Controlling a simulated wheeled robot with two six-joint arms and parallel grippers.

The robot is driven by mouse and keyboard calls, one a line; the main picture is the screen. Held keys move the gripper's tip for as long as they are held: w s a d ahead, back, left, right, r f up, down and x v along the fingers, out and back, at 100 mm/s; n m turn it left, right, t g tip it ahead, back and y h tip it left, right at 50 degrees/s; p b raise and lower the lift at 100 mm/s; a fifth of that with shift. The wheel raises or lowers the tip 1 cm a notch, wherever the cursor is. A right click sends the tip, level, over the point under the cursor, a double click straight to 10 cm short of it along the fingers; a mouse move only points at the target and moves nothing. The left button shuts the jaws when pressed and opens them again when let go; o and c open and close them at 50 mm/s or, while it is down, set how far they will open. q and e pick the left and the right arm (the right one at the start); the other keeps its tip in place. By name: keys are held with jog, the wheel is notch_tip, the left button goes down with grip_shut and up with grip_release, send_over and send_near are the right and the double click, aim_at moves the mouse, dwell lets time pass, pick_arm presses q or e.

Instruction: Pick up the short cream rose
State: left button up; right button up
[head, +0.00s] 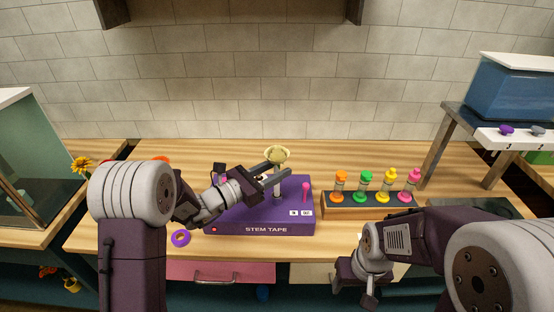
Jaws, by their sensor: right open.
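A cream rose (277,154) stands upright, bloom at the top, above the purple stem tape box (250,217) in the head view. My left gripper (283,168) reaches in from the left just below the bloom, its two fingers on either side of the stem line. A gap shows between the fingers, but I cannot tell whether they touch the stem. The lower stem is partly hidden by the fingers. My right gripper (356,287) is open and points down at the front edge of the bench, away from the rose.
A wooden rack (345,210) with orange, green, yellow and pink-topped tubes stands right of the box. A purple tape ring (181,238) lies left of it. A yellow flower (81,166) is at far left. A raised metal stand (434,150) bounds the right.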

pick_arm(q)
jog(key=shift+w+d, duration=0.1)
jog(key=shift+d, duration=0.1)
jog(key=shift+a, duration=0.15)
jog(key=shift+c, duration=1.2)
grip_shut()
